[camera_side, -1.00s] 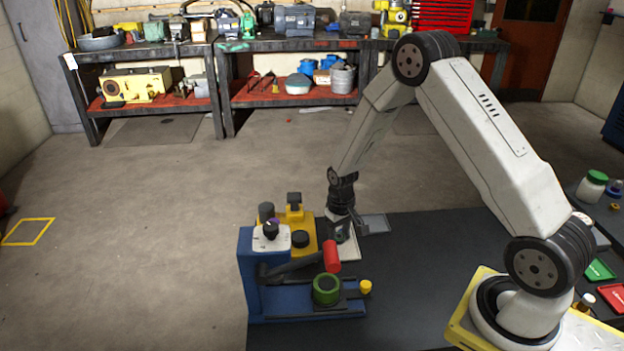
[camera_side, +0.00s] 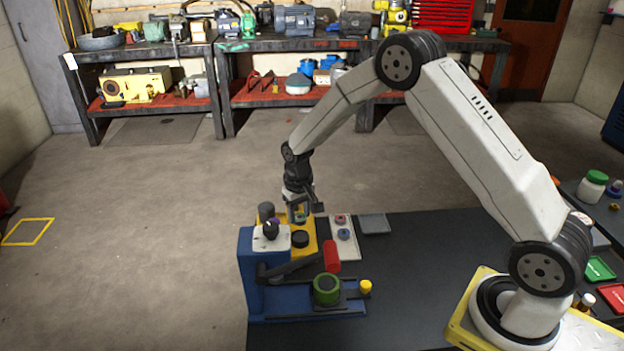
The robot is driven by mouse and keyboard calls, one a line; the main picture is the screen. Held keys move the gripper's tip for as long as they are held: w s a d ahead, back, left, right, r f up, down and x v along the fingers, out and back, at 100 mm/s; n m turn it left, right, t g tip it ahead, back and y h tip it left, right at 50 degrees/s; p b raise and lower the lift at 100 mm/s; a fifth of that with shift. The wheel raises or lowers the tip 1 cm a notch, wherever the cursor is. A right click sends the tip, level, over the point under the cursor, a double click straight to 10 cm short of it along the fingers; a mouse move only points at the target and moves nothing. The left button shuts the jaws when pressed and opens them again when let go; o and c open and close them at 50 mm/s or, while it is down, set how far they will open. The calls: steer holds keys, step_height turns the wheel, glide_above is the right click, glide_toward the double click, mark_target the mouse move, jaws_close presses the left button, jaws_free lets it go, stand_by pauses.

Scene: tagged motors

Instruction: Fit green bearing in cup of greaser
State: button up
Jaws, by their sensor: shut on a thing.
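My gripper (camera_side: 299,210) is shut on a small green ring, the green bearing (camera_side: 298,207), at the back of the yellow unit. The cup's inside does not show clearly.
A white plate (camera_side: 345,252) right of the yellow unit bears small blue and red ringed parts. The blue machine (camera_side: 249,285) has a red-gripped lever (camera_side: 332,255) and a larger green ring (camera_side: 326,290). A grey tray (camera_side: 374,223) lies behind right. The dark tabletop (camera_side: 420,270) is clear further right.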

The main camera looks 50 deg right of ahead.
mark_target(300, 236)
steer(key=shift+f, duration=1.7)
steer(key=shift+f, duration=0.8)
stand_by(1.9)
steer(key=o, duration=1.1)
steer(key=shift+o, duration=0.2)
steer(key=shift+r, duration=0.15)
steer(key=shift+r, duration=3.15)
steer(key=shift+s, duration=0.1)
